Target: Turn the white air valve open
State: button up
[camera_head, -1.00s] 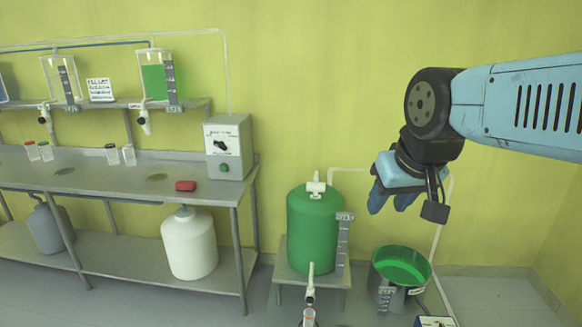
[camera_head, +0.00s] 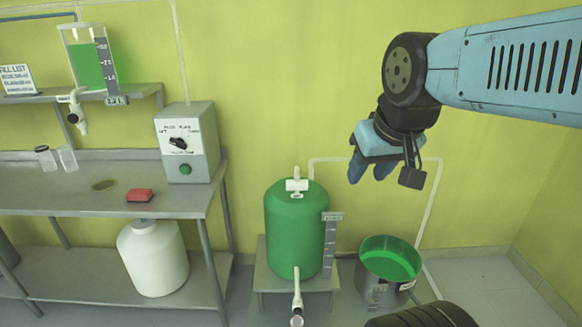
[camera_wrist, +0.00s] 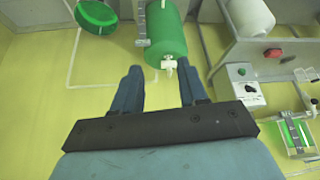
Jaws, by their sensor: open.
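The white air valve (camera_head: 297,185) sits on top of the green tank (camera_head: 294,228), which stands on a low metal stand in the head view. The valve also shows in the wrist view (camera_wrist: 168,65), beyond the fingertips and between their lines. My gripper (camera_head: 372,175) is up and to the right of the valve in the head view, apart from it. In the wrist view its two blue fingers (camera_wrist: 160,85) are spread with nothing between them.
A steel bench (camera_head: 180,203) with a grey control box (camera_head: 188,150) stands left of the tank. A bucket of green liquid (camera_head: 388,272) is on the floor to the right. A white pipe (camera_head: 432,200) runs along the wall behind. Air above the tank is clear.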

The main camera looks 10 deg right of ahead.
jog(key=shift+o, duration=0.6)
jog(key=w+r+g, duration=0.1)
jog(key=w+r, duration=0.2)
jog(key=w, duration=0.4)
jog(key=w+r, duration=0.2)
jog(key=w, duration=0.5)
jog(key=m+g, duration=0.2)
jog(key=g, duration=0.3)
send_over(297, 170)
notch_tip(297, 170, down, 21)
notch_tip(297, 170, down, 14)
jog(key=shift+r, duration=0.25)
jog(key=shift+c, duration=0.5)
